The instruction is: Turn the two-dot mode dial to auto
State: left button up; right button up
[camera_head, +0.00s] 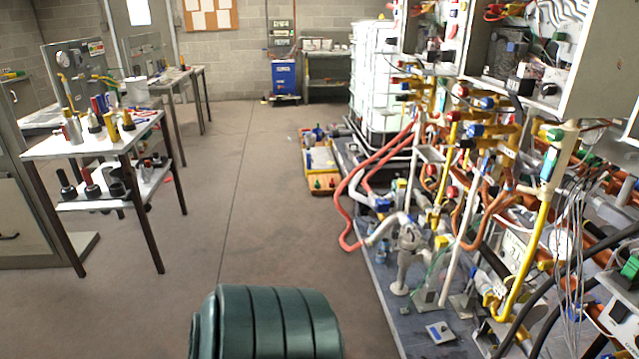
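Heater cabinets stand along the right side, with an open white cabinet (595,65) at the upper right. A small dark round knob-like part (548,89) shows low inside it. I cannot make out dots or an auto mark on it, so I cannot tell whether it is the two-dot mode dial. Neither of my grippers is in view.
Pipes and yellow, red and orange hoses crowd the right, above a dark base platform (384,290). A dark green ribbed rounded shape (268,325) fills the bottom centre. A white-topped table (72,152) stands left. Open floor (235,190) runs between.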

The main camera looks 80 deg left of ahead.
aim_at(546, 89)
jog(key=u, duration=2)
